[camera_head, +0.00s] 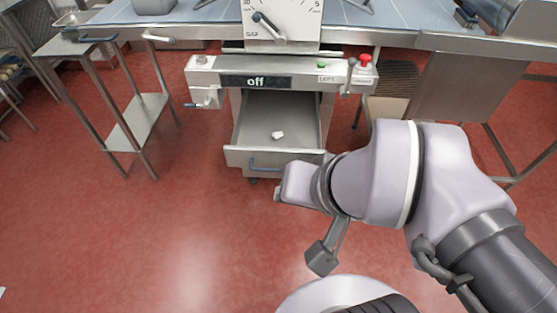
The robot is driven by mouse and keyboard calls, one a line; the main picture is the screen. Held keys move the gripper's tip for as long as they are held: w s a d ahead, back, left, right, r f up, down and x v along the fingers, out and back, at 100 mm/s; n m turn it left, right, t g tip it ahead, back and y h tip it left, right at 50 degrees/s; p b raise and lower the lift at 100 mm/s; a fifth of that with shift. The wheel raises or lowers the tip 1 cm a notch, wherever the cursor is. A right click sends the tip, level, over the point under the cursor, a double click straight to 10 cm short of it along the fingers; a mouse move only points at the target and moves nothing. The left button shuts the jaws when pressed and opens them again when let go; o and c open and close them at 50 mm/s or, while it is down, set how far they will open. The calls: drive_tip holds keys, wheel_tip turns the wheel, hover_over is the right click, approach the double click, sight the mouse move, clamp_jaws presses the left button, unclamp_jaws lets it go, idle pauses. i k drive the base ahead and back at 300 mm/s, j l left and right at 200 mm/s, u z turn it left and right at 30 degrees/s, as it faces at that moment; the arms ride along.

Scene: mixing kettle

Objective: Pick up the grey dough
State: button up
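A grey block with rounded edges (153,6) sits on the blue worktop at the top left of the head view. It is cut off by the picture's top edge; it may be the grey dough, but I cannot tell for sure. A small whitish lump (277,135) lies inside the open metal drawer (295,110). My gripper (322,258) shows only in part, as a grey block on a thin link below my wrist. It is over the floor in front of the drawer, apart from both lumps. Whether its fingers are open or shut is hidden.
The machine's control panel (256,82) reads "off" and has a red button (365,60). The blue worktop (205,12) runs along the back. A steel side table (75,46) stands at the left. The red floor (130,225) is clear at the left and front.

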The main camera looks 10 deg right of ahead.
sight(280, 135)
drive_tip(key=i+j, duration=0.1)
drive_tip(key=i, duration=0.35)
drive_tip(key=i+j, duration=0.15)
drive_tip(key=i, duration=0.25)
drive_tip(key=i+j, duration=0.1)
drive_tip(key=i, duration=0.35)
drive_tip(key=z, duration=0.05)
